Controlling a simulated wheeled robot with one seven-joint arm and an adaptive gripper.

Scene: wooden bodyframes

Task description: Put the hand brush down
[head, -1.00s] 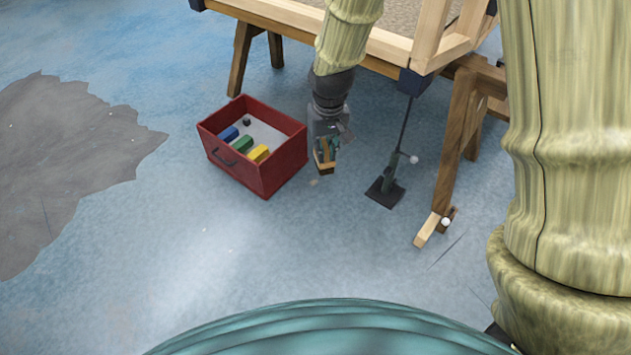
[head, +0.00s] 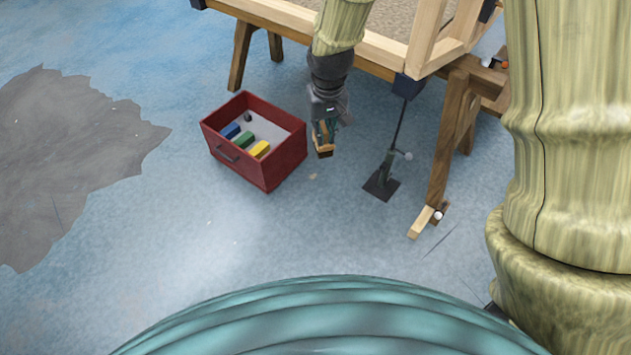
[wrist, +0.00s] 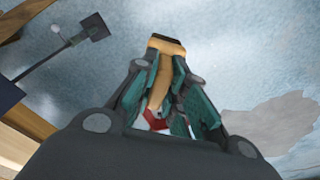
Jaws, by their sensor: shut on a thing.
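My gripper (head: 325,130) is just right of the red box, above the floor, in the head view. It is shut on the hand brush (head: 324,152), whose tan wooden body with a dark end sticks out below the fingers. In the wrist view the hand brush (wrist: 165,47) shows between the teal fingers of my gripper (wrist: 165,85), its dark end pointing away. A small red and white patch shows between the finger bases there. Much of the brush is hidden by the fingers.
The red open box (head: 262,172) on the blue floor (head: 250,240) holds blue, green and yellow blocks and a small dark thing. A dark stand (head: 381,186) and a wooden trestle (head: 448,150) stand to the right, under a wooden frame (head: 285,17). The front floor is clear.

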